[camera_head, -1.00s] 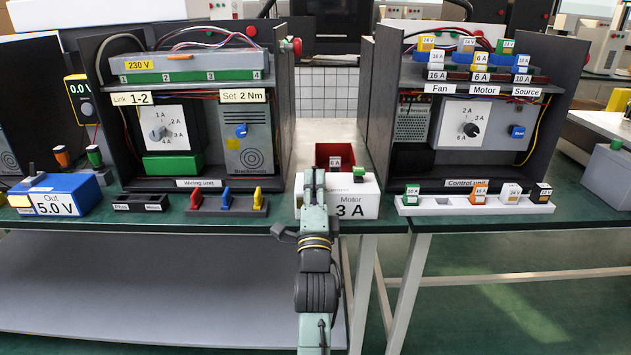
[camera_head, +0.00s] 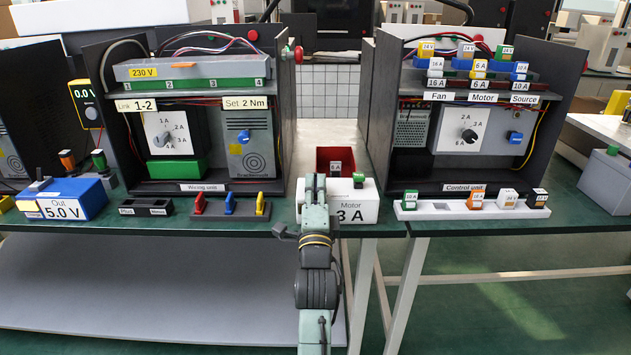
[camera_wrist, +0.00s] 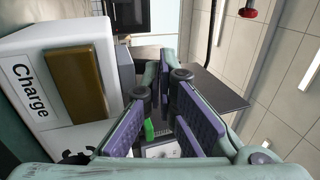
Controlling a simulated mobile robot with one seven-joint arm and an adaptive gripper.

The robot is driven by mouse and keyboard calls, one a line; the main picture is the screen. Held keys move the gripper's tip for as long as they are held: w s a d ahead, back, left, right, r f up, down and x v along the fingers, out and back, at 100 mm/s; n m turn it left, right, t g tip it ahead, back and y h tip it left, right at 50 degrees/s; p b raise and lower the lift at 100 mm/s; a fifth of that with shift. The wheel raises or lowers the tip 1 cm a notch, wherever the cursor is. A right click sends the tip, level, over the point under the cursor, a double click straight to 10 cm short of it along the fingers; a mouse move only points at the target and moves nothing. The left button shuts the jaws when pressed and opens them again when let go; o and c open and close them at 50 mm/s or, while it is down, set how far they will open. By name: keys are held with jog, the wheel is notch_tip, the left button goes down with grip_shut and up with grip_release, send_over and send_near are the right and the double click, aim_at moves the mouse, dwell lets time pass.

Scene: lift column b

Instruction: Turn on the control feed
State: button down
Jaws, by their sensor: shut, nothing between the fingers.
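My gripper (camera_head: 314,180) is shut and empty, in front of the white Motor 3 A box (camera_head: 362,208) in the head view. Its purple finger pads show large in the wrist view (camera_wrist: 160,100). The control unit (camera_head: 465,188) is a dark open case on the right table. It has a white dial panel (camera_head: 455,120) with a black knob, a blue knob (camera_head: 514,137), and a row of fuse blocks labelled Fan, Motor and Source (camera_head: 523,99). No part here is readably labelled as a feed switch.
A white strip with coloured blocks (camera_head: 440,207) lies before the control unit. A red bin (camera_head: 324,158) is behind the Motor box. The wiring unit (camera_head: 201,187) stands left. In the wrist view, a white Charge box (camera_wrist: 40,55) with a brown block (camera_wrist: 77,83) is close left.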

jog(key=shift+r+g+p, duration=0.3)
jog(key=shift+p, duration=0.2)
jog(key=shift+w+r+g+p, duration=0.25)
jog(key=shift+g+p, duration=0.25)
jog(key=shift+p, duration=0.75)
jog(key=shift+w+r+p, duration=0.35)
jog(key=shift+r+p, duration=0.05)
jog(key=shift+p, duration=0.65)
jog(key=shift+w+r+g+p, duration=0.1)
jog(key=shift+r+g+p, duration=0.2)
jog(key=shift+p, duration=0.1)
jog(key=shift+w+r+g+p, duration=0.1)
jog(key=shift+w+g+p, duration=0.05)
jog(key=shift+g+p, duration=0.25)
jog(key=shift+w+f, duration=0.2)
jog(key=shift+f, duration=0.05)
